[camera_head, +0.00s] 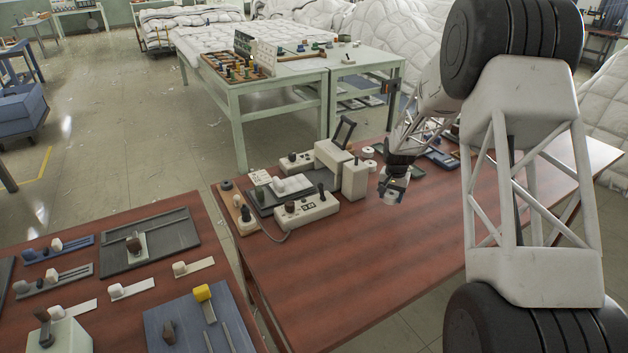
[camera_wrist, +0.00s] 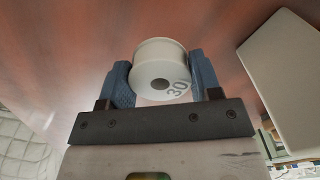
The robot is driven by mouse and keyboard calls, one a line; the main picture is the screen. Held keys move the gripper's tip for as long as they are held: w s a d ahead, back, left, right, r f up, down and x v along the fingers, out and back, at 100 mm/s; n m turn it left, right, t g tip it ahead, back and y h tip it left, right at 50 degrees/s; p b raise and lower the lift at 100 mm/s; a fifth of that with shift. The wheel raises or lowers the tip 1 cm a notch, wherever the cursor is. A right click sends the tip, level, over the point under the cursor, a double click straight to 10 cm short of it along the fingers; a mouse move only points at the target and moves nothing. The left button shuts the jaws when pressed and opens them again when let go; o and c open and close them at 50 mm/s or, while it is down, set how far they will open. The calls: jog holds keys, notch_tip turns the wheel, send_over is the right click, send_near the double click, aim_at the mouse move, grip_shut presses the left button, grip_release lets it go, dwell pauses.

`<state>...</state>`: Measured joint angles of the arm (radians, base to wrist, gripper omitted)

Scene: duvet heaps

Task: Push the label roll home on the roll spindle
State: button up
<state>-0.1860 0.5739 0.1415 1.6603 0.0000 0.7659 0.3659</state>
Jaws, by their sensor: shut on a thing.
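The label roll (camera_wrist: 160,72) is a short off-white cylinder with a hole in its end face and the number 30 printed on it. My gripper (camera_wrist: 161,85) is shut on it, with one blue finger at each side. In the head view my gripper (camera_head: 394,186) is small, just right of the cream machine (camera_head: 333,160), and holds the roll above the red-brown table. Small white round parts (camera_head: 368,153) show by the machine's right side. I cannot tell whether one of them is the roll spindle. The hole in the roll looks dark, with no spindle clearly seen in it.
A cream block (camera_wrist: 285,75) stands close on the right in the wrist view. A cream control box (camera_head: 306,208) with knobs is at the machine's front left. The red-brown table (camera_head: 370,270) is bare in front. Trays and small parts lie on the left table (camera_head: 75,250).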

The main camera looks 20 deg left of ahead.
jog(key=shift+d, duration=0.1)
jog(key=shift+m, duration=0.5)
jog(key=d, duration=1)
jog(key=shift+w+d+r, duration=0.25)
jog(key=shift+d, duration=0.05)
jog(key=shift+w+d+r, duration=0.15)
jog(key=shift+d+r, duration=0.15)
jog(key=shift+d, duration=0.25)
jog(key=shift+w+d+r, duration=0.15)
jog(key=shift+d+r, duration=0.15)
jog(key=shift+d, duration=0.25)
jog(key=w+a+r, duration=0.4)
jog(key=a+r, duration=0.4)
jog(key=a, duration=0.4)
notch_tip(320, 180, up, 10)
send_over(357, 156)
jog(key=shift+w+n, duration=0.1)
jog(key=shift+n, duration=0.3)
jog(key=shift+f, duration=2.85)
jog(key=shift+f, duration=1.3)
